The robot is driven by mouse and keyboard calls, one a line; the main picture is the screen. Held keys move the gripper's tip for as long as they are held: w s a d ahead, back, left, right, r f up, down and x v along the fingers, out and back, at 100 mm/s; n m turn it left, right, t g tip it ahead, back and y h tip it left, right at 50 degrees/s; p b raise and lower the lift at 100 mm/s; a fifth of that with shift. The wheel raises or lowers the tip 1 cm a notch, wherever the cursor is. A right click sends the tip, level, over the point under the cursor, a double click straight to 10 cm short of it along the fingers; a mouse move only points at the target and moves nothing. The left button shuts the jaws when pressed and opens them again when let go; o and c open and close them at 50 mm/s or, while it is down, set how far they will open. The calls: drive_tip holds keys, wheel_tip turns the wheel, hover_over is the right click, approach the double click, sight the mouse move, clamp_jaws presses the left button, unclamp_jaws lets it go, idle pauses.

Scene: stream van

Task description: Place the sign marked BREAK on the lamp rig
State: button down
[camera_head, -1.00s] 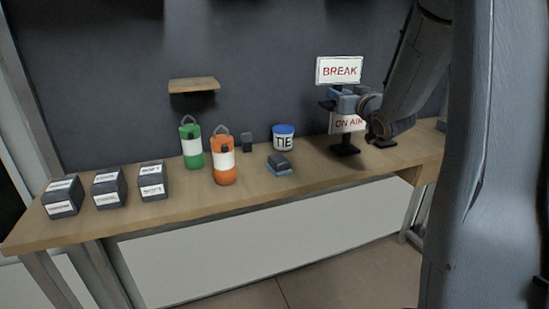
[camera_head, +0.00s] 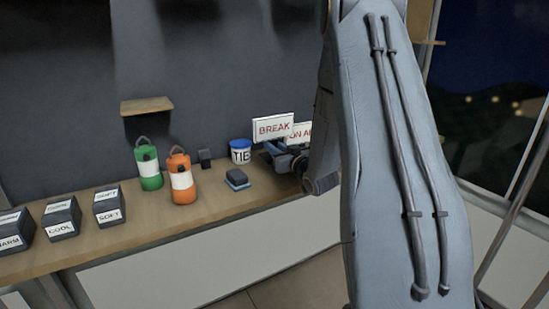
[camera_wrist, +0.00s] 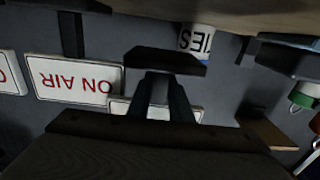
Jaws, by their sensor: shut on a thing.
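The white sign marked BREAK (camera_head: 273,128) has red letters and is held upright above the bench, left of and partly in front of the ON AIR sign (camera_head: 306,132). My gripper (camera_head: 284,151) is shut on it below the panel. In the wrist view, upside down, a dark flat base and stem show at my gripper (camera_wrist: 165,90), with the BREAK panel (camera_wrist: 122,108) mostly hidden behind. The ON AIR sign (camera_wrist: 75,80) stands beside it there. I cannot make out a lamp rig with certainty.
On the bench (camera_head: 150,225) stand a green lantern (camera_head: 149,167), an orange lantern (camera_head: 181,178), a tub (camera_head: 240,152), a blue-grey block (camera_head: 237,180) and labelled dark boxes (camera_head: 109,208). A small wooden shelf (camera_head: 147,105) is on the wall. Another sign (camera_wrist: 8,72) shows partly in the wrist view.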

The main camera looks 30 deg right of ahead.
drive_tip(key=shift+f+p, duration=0.4)
drive_tip(key=shift+f, duration=1.8)
drive_tip(key=shift+f, duration=0.15)
drive_tip(key=c, duration=1.6)
unclamp_jaws()
drive_tip(key=shift+s+r, duration=0.2)
drive_tip(key=s+b, duration=0.1)
drive_tip(key=s, duration=0.5)
drive_tip(key=s+b, duration=0.2)
drive_tip(key=s, duration=0.3)
drive_tip(key=shift+s+d, duration=0.2)
drive_tip(key=shift+s, duration=0.15)
